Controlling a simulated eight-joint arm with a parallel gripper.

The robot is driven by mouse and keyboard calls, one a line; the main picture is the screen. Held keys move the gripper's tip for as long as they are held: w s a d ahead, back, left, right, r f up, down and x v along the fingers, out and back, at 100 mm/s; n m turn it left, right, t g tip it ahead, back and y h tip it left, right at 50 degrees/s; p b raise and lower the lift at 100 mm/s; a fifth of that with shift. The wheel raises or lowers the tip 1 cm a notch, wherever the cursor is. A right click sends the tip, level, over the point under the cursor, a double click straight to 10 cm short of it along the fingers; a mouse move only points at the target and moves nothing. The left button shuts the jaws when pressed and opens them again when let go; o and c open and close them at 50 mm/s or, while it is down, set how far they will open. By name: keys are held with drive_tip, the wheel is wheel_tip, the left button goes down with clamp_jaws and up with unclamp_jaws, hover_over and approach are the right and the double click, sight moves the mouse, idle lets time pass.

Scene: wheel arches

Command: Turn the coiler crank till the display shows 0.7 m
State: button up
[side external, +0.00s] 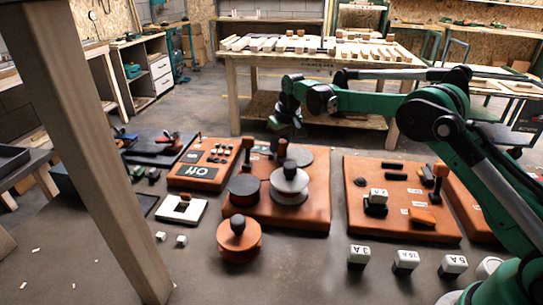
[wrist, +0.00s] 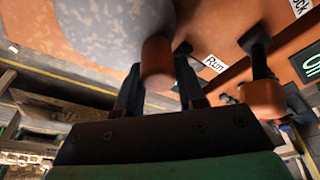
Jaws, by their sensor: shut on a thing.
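The coiler stands on an orange board (side external: 318,215) in the side external view, with a grey disc (side external: 305,157) at its back. My gripper (side external: 285,138) is over that disc's left side, pointing down. In the wrist view my gripper (wrist: 160,85) is shut on an orange cylindrical crank knob (wrist: 157,58) beside the mottled grey disc (wrist: 105,20). The fingers partly hide the knob. A dark panel with white characters (side external: 199,172), perhaps the display, lies on the board to the left; I cannot read a length on it.
An orange-handled lever (side external: 248,146) stands left of my gripper; it appears near the "Run" label (wrist: 214,63) in the wrist view. A dark reel (side external: 244,188) and a grey stacked reel (side external: 289,186) stand in front. Another orange board (side external: 400,228) with parts lies right.

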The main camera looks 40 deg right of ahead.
sight(302, 151)
drive_tip(key=shift+w+d, duration=0.5)
drive_tip(key=shift+d, duration=0.1)
drive_tip(key=shift+w+d, duration=0.15)
drive_tip(key=shift+d, duration=1.6)
drive_tip(key=shift+s+d, duration=0.85)
drive_tip(key=shift+s, duration=0.3)
clamp_jaws()
drive_tip(key=shift+s, duration=0.45)
drive_tip(key=shift+s+a, duration=0.45)
drive_tip(key=shift+s, duration=0.2)
